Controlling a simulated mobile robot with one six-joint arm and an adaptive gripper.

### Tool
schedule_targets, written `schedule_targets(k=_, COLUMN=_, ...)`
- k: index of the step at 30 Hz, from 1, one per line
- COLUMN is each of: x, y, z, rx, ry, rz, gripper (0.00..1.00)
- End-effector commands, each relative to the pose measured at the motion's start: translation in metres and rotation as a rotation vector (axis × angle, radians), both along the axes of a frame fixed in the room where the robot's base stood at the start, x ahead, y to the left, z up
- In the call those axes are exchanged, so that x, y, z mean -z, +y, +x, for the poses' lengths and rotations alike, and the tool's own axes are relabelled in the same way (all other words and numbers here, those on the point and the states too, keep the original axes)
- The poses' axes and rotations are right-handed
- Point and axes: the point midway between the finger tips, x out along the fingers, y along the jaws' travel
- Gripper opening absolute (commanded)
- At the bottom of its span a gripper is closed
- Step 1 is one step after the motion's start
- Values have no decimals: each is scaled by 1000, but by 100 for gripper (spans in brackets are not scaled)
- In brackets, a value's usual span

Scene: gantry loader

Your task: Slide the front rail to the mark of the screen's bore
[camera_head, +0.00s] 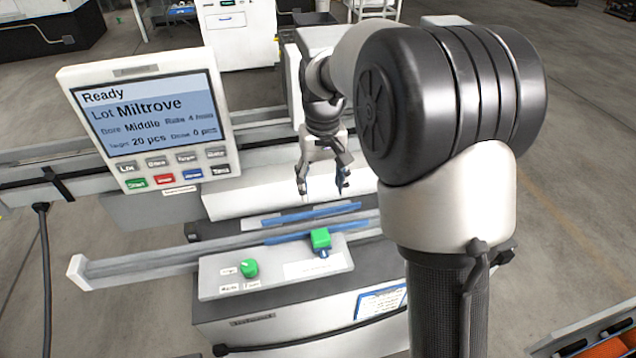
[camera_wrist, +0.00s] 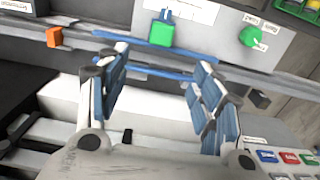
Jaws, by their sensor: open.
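The screen (camera_head: 150,107) stands at the left and reads "Ready", lot Miltrove, bore Middle, target 20 pcs, done 0 pcs. The front rail (camera_head: 150,262) is a long grey bar with a blue strip, running across the machine's near side. A green block (camera_head: 320,238) sits on it, with a blue piece below it beside a white label strip (camera_head: 313,268); its marks are too small to read. The green block also shows in the wrist view (camera_wrist: 160,35). My gripper (camera_head: 322,187) is open and empty above the white bed behind the rail, apart from the green block.
A green knob (camera_head: 249,268) is on the grey panel left of the green block. A second blue strip (camera_head: 310,214) lies behind the front rail. In the wrist view an orange block (camera_wrist: 54,37) sits on the rail's left part. Buttons line the screen's lower edge.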

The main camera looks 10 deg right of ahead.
Motion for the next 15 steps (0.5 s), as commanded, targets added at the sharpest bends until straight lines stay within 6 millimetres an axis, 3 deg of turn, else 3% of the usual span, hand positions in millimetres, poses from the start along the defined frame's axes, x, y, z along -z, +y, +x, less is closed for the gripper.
schedule_targets(k=8, x=31, y=0, z=1, rx=-1, ry=10, rz=0, gripper=60)
schedule_targets(k=15, x=83, y=0, z=1, rx=0, ry=10, rz=0, gripper=60)
